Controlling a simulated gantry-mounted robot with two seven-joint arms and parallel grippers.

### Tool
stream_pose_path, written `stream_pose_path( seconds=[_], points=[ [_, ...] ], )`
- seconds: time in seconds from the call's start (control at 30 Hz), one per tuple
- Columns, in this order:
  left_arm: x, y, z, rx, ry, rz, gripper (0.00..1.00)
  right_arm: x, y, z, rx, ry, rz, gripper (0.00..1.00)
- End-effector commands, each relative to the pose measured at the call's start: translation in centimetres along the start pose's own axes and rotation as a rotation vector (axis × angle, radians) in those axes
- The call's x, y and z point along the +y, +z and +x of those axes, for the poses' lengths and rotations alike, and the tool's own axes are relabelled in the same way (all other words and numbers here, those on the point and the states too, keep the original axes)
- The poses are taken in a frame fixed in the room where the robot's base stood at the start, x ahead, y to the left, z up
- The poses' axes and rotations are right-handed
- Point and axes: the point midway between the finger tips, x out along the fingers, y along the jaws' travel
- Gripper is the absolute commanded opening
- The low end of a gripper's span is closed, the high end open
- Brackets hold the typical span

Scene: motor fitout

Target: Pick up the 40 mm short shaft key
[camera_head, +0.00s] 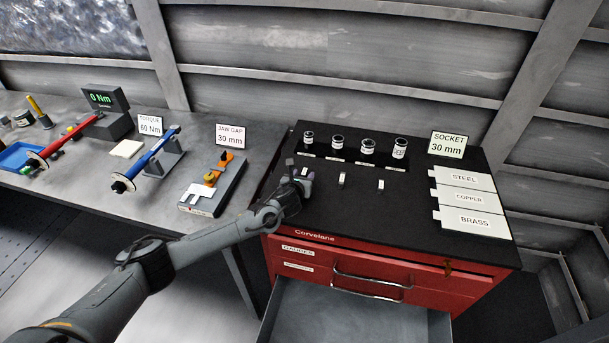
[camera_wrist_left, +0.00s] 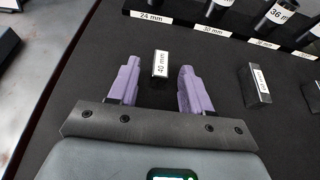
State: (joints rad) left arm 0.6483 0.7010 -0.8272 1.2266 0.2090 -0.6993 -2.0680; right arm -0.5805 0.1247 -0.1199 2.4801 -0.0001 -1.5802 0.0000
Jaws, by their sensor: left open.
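The 40 mm shaft key (camera_wrist_left: 160,68) is a small dark block with a white label reading "40 mm". It lies on the black cabinet top between the two purple fingers of my left gripper (camera_head: 304,174), with a gap on each side. The left gripper is open and low over the left part of the cabinet top. My right gripper is not in view.
A row of sockets (camera_head: 367,147) with size labels stands behind the keys. Steel, copper and brass label plates (camera_head: 466,199) lie at the right. A drawer (camera_head: 355,312) is open below the cabinet's front. A grey workbench (camera_head: 262,130) with torque tools stands at the left.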

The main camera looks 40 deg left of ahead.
Motion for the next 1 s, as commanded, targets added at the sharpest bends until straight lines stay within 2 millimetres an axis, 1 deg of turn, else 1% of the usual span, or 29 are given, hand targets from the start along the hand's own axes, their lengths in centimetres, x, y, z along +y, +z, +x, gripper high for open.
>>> stream_pose_path(
  seconds=[0.1, 0.3, 0.33, 0.63, 0.67, 1.0],
  points=[
    [0.03, 0.00, 0.36, 0.000, 0.001, 0.000, 0.49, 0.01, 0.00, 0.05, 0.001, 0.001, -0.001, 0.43],
    [0.03, 0.01, 0.37, 0.000, 0.000, 0.001, 0.49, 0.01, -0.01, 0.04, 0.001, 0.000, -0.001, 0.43],
    [0.03, 0.00, 0.36, 0.000, 0.000, 0.001, 0.47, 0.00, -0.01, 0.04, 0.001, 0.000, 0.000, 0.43],
    [0.02, -0.01, 0.35, 0.001, 0.000, 0.001, 0.01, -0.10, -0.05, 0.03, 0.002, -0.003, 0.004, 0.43],
    [0.02, -0.01, 0.35, 0.000, 0.000, 0.001, 0.00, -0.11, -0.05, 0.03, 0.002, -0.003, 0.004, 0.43],
    [0.02, 0.12, 0.32, -0.001, 0.000, 0.000, 0.00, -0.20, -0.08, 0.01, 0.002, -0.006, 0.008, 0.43]
  ],
)
